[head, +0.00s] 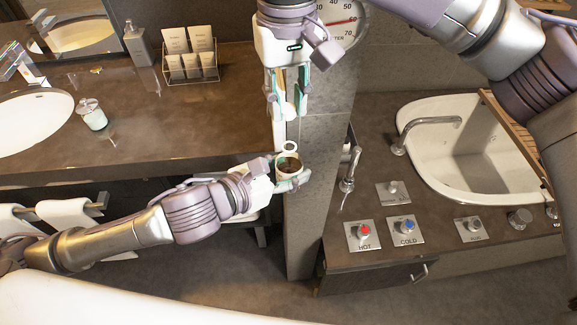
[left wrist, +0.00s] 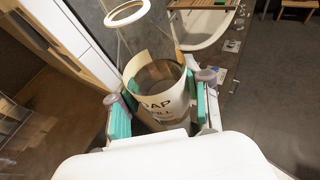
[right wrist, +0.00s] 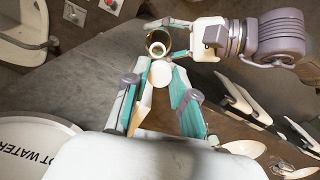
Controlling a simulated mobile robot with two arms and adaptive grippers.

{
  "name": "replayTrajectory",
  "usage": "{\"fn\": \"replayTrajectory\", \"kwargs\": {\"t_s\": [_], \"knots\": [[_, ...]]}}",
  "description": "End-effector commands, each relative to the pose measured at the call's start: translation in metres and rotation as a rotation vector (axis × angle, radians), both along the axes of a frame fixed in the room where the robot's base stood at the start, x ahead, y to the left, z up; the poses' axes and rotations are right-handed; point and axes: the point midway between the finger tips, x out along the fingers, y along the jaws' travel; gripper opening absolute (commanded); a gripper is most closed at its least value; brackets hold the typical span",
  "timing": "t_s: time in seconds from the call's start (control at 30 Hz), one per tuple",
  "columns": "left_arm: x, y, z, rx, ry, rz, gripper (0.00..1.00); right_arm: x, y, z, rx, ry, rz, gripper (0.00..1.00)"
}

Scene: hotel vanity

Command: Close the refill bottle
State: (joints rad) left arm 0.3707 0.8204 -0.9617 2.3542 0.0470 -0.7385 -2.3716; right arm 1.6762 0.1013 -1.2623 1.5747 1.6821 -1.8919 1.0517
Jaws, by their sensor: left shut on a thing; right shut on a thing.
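The refill bottle (head: 289,167) is a pale, open-topped container with dark lettering, partly readable in the left wrist view (left wrist: 158,108). Its mouth faces up and its inside looks brown. My left gripper (head: 283,182) is shut around its sides. My right gripper (head: 288,112) points down above the bottle and is shut on a white round cap (head: 287,110), which also shows in the right wrist view (right wrist: 160,73). The cap is apart from the bottle. A pale ring (head: 290,146) shows just above the bottle mouth; I cannot tell whether it belongs to the cap.
The vanity counter (head: 150,150) at left holds a small jar (head: 92,114), a dispenser (head: 137,45) and a card rack (head: 190,65). A grey pillar (head: 320,190) stands close behind the bottle. A basin (head: 470,150) with a tap and HOT and COLD knobs is at right.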

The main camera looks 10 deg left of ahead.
Motion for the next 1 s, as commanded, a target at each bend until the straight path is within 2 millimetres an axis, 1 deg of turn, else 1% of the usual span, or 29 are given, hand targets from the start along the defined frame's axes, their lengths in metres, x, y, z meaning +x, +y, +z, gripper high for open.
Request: {"fn": "replayTrajectory", "kwargs": {"t_s": [0.13,0.43,0.57,0.67,0.9,1.0], "knots": [[0.0,0.0,0.001,-0.001,-0.001,0.0,0.0,0.004,-0.002,-0.001,0.0,-0.001,0.027,0.16],[0.0,0.0,0.001,-0.001,-0.001,0.0,0.0,0.004,-0.002,-0.001,0.0,-0.001,0.028,0.16],[0.0,0.0,0.001,-0.001,-0.001,0.0,0.0,0.004,-0.002,-0.004,0.0,-0.001,0.028,0.16],[0.0,0.0,0.001,-0.001,-0.001,0.0,0.0,0.004,-0.002,-0.011,0.0,-0.001,0.027,0.16],[0.0,0.0,0.001,-0.001,-0.001,0.0,0.0,0.004,-0.003,-0.033,-0.001,0.0,0.027,0.16],[0.0,0.0,0.001,-0.001,-0.001,0.0,0.0,0.004,-0.002,-0.039,0.0,-0.001,0.028,0.16]]}}
